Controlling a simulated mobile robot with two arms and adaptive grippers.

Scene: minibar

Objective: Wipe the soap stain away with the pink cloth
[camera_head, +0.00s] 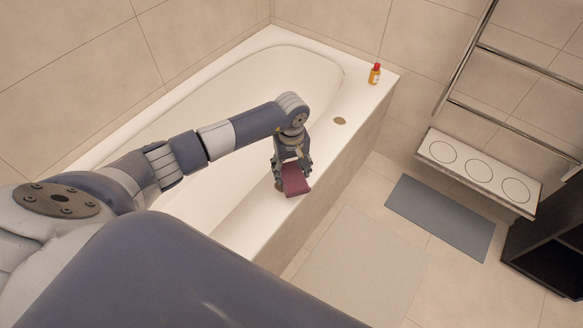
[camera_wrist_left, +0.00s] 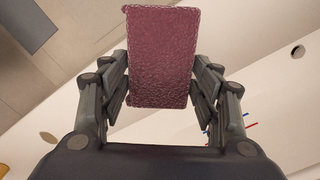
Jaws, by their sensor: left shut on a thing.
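The pink cloth (camera_head: 296,180), a dark pink folded pad, is held between the fingers of my left gripper (camera_head: 291,164) over the bathtub's near rim. In the left wrist view the cloth (camera_wrist_left: 160,55) stands out between the two fingers (camera_wrist_left: 165,88), which are shut on it. I cannot tell whether the cloth touches the rim. The soap stain (camera_head: 340,121), a small brown oval, lies on the rim farther along, up and right of the gripper and apart from the cloth. It also shows in the left wrist view (camera_wrist_left: 48,137). My right gripper is not in view.
An orange bottle with a red cap (camera_head: 375,75) stands on the bathtub (camera_head: 262,228) rim at the far corner, beyond the stain. A white wall shelf (camera_head: 479,172), metal rails (camera_head: 520,62) and a grey mat (camera_head: 440,217) are to the right. The rim between cloth and stain is clear.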

